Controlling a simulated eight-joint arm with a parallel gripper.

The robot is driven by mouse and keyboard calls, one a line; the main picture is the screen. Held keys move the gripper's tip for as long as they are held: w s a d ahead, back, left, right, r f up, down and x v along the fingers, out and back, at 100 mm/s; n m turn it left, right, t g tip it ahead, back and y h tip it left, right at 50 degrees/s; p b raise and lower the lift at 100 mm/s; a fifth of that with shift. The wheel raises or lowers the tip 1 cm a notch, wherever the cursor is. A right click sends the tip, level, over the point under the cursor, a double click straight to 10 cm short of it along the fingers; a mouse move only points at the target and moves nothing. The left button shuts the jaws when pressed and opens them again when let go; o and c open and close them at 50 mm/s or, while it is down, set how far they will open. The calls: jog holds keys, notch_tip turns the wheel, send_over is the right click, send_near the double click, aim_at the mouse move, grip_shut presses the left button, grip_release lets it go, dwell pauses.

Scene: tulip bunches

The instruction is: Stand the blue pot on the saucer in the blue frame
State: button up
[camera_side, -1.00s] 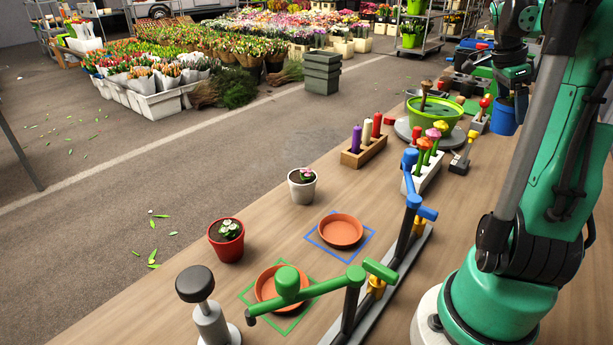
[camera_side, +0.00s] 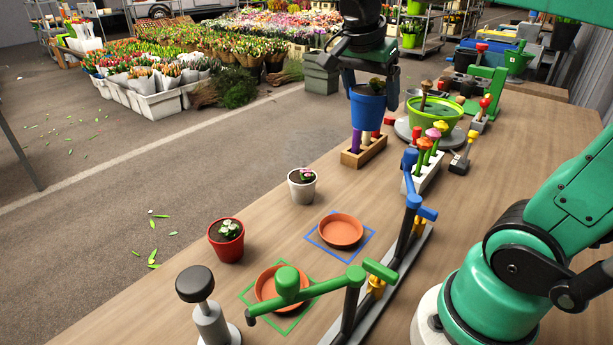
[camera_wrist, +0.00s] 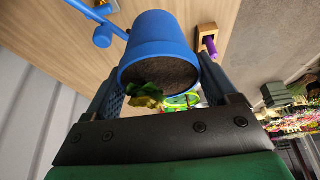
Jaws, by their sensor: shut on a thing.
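The terracotta saucer (camera_side: 341,230) in the blue frame (camera_side: 366,238) is empty, on the table nearer the side camera than the pot. A second empty terracotta saucer (camera_side: 266,283) lies in a green frame (camera_side: 245,293).
A white pot (camera_side: 302,188) and a red pot (camera_side: 227,241) stand left of the saucers. A rail with blue (camera_side: 411,190) and green (camera_side: 330,284) arms stands to their right.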

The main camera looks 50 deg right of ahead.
jog(key=a+n, duration=0.2)
jog(key=a, duration=0.3)
jog(key=t, duration=0.1)
send_over(341, 233)
notch_tip(341, 233, down, 20)
jog(key=shift+f, duration=0.1)
jog(key=shift+f, duration=0.15)
dwell(0.3)
jog(key=o, duration=1.3)
jog(key=shift+o, duration=0.2)
jog(key=a+r+n+t+y, duration=0.4)
jog(key=r+n, duration=0.6)
jog(key=n, duration=0.6)
jog(key=a+t, duration=0.2)
jog(key=a, duration=0.1)
jog(key=shift+w+r, duration=0.2)
jog(key=shift+w, duration=0.2)
